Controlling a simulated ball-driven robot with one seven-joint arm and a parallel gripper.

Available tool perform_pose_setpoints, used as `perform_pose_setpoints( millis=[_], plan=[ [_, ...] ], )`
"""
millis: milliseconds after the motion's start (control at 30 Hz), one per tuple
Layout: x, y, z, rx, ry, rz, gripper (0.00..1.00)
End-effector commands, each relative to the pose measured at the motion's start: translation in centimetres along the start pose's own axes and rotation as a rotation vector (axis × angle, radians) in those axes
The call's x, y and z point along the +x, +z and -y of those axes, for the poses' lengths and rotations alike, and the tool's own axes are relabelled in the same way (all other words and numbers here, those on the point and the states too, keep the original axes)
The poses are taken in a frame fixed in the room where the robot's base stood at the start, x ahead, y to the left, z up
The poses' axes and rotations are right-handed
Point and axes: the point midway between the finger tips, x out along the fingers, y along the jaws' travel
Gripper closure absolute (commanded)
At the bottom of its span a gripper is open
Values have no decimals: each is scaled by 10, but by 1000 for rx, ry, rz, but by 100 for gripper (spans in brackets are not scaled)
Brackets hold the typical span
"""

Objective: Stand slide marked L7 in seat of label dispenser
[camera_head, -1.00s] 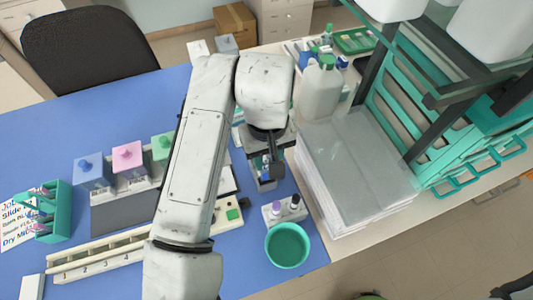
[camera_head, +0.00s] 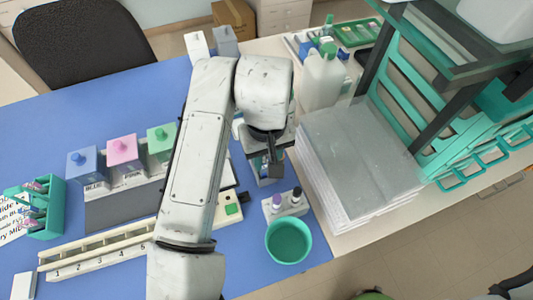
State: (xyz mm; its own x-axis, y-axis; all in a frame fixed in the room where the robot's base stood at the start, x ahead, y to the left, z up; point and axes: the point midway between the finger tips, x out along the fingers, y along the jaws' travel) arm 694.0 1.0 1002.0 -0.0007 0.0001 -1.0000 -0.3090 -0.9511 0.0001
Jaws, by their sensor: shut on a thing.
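My gripper (camera_head: 273,166) points down at the right of the blue mat, at the end of my white arm. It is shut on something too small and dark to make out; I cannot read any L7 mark. A grey and dark device (camera_head: 262,179) stands right below and behind the gripper and is partly covered by it. I cannot tell whether it is the label dispenser, and no seat shows. The gap between gripper and device cannot be judged.
Blue, pink (camera_head: 122,149) and green-lidded jars, a white numbered rack (camera_head: 100,250) and a teal rack (camera_head: 45,208) stand left.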

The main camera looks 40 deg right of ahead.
Motion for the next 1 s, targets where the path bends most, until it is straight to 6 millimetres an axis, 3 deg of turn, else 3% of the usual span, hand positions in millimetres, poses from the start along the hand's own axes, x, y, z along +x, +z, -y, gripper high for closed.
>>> perform_pose_setpoints(
  millis=[767,800,1000],
  plan=[
    [6,0,0,0,0,0,100],
    [6,0,0,0,0,0,65],
    [6,0,0,0,0,0,46]
  ],
)
